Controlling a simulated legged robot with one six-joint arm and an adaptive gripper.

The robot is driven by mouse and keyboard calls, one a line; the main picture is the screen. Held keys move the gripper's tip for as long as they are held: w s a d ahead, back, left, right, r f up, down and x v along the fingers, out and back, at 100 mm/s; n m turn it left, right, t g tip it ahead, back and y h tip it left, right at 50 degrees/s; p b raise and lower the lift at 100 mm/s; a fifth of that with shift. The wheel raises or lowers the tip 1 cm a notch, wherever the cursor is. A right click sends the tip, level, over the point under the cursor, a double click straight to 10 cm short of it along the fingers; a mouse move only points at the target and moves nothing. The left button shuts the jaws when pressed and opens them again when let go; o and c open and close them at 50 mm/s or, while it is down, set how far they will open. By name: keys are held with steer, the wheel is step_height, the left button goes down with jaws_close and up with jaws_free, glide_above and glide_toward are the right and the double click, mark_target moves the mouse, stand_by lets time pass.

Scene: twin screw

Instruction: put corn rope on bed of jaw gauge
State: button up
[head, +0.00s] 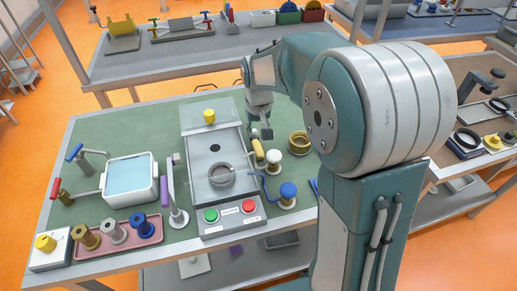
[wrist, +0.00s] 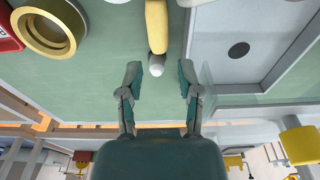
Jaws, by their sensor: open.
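A long yellow piece, which looks like the corn rope (head: 258,149), is on the green table beside the grey machine. In the wrist view the yellow piece (wrist: 157,22) runs in from the top edge, and a pale rounded end (wrist: 156,63) shows below it. My gripper (wrist: 160,78) is open, its two fingers either side of that end and apart from it. In the head view my gripper (head: 260,134) is just behind the yellow piece. The grey machine, seemingly the jaw gauge (head: 203,186), has a flat bed with a dark hole (wrist: 238,50) and a ring.
A brass ring (head: 299,143) stands right of the yellow piece. A purple-handled lever (head: 172,195) and a white tray (head: 130,181) are left of the machine.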

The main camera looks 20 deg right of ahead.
mark_target(258, 149)
step_height(258, 149, down, 2)
steer(key=shift+w+a+f, duration=0.1)
steer(key=shift+a+f, duration=0.05)
steer(key=shift+f, duration=0.35)
steer(key=f, duration=0.2)
steer(key=d+f, duration=0.1)
steer(key=f, duration=0.1)
steer(key=shift+w+f, duration=0.1)
steer(key=shift+f, duration=0.2)
steer(key=shift+a+f, duration=0.1)
steer(key=shift+f, duration=0.1)
steer(key=shift+a, duration=0.25)
steer(key=c, duration=0.4)
steer(key=shift+d, duration=0.15)
